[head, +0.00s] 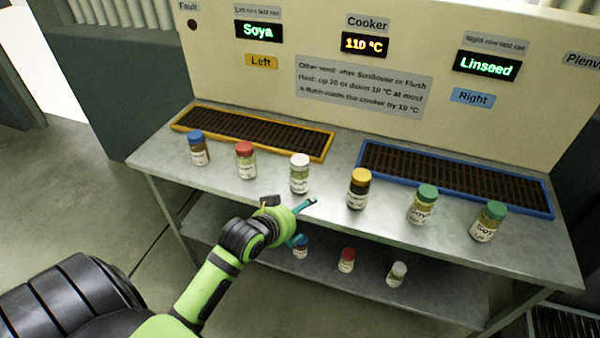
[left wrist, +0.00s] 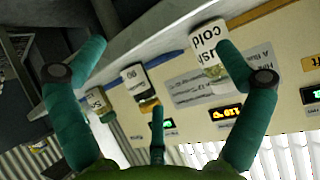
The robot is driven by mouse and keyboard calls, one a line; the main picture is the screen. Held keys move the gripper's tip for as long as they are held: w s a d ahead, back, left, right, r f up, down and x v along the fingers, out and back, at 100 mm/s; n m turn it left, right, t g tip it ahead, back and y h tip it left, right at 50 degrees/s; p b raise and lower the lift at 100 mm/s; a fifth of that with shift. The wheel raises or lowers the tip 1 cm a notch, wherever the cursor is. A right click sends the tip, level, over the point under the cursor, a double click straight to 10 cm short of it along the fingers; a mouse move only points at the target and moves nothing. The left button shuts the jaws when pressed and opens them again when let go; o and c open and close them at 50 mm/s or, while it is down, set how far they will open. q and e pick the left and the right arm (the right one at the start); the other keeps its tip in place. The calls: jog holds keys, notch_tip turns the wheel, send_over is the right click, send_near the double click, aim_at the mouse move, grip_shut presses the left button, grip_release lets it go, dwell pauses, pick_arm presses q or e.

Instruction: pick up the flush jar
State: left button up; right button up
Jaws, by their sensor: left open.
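The flush jar (head: 299,173), with a white cap and pale label, stands upright in the front row on the metal table. In the left wrist view, which is upside down, the flush jar (left wrist: 207,45) shows a label partly reading "USH cold", beside and partly behind one finger. My left gripper (head: 304,222) is at the table's front edge, just in front of and below this jar. Its teal fingers are spread and empty; they also show in the left wrist view (left wrist: 162,52). The jar is not between the fingertips. My right gripper is not in view.
On the table (head: 160,163), a red-capped jar (head: 245,160) and a blue-capped jar (head: 198,148) stand left; a yellow-capped jar (head: 358,189) and two green-capped jars stand right. Orange-framed (head: 322,149) and blue-framed grates lie behind. A lower shelf (head: 440,292) holds more jars, one white-capped (head: 397,274).

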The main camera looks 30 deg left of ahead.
aim_at(299, 176)
pick_arm(q)
jog(key=w+a+r+t, duration=0.1)
jog(key=w+a+r, duration=0.1)
jog(key=w+a+r+t, duration=0.1)
jog(key=w+a+r, duration=0.1)
jog(key=shift+w+a+r+n+y, duration=0.1)
jog(key=shift+w+r+n+y, duration=0.05)
jog(key=shift+w+n+y, duration=0.2)
jog(key=shift+w+a, duration=0.15)
jog(key=shift+w, duration=0.15)
jog(key=shift+p+x, duration=0.45)
jog(key=shift+x, duration=2.85)
jog(key=shift+r+t, duration=0.15)
jog(key=shift+t, duration=0.15)
jog(key=c, duration=1.4)
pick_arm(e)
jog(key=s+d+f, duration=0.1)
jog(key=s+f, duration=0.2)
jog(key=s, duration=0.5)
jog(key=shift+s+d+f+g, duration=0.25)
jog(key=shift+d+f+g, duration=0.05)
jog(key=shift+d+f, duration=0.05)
